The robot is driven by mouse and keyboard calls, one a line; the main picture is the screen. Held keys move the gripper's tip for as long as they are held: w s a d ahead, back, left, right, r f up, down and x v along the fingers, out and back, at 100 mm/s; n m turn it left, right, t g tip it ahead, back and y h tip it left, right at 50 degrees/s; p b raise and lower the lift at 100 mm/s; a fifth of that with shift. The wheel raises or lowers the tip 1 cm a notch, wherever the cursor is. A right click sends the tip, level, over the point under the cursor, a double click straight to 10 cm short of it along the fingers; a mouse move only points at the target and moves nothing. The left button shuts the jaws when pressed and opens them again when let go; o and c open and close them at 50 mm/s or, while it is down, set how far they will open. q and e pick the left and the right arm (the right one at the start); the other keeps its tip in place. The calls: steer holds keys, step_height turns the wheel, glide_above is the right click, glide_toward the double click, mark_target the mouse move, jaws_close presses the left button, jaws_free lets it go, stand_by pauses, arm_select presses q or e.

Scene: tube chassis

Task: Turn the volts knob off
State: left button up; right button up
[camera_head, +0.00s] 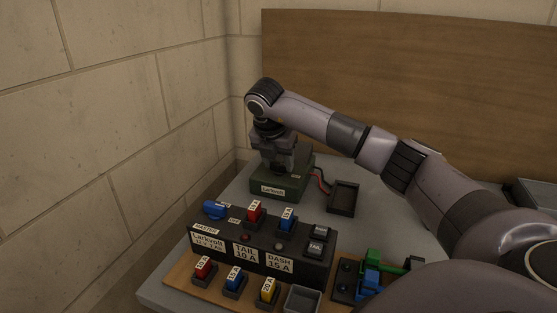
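A green box (274,190) with a white label on its front stands on the grey table near the wall corner. My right arm comes in from the right, and my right gripper (284,168) points down over the top of this box. The gripper covers much of the box's top. I cannot see a volts knob; it may be hidden behind the gripper. I cannot tell whether the fingers touch anything or are open or shut. My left gripper is not in view.
A black fuse panel (262,262) with red and blue fuses stands in front of the green box. Red and black leads run from the box's right side near a dark tray (342,198). Several coloured fuses sit on the wooden board (180,279). A blue handle (214,209) is at the panel's left.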

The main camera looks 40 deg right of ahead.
steer(key=o, duration=0.4)
steer(key=shift+v, duration=3.6)
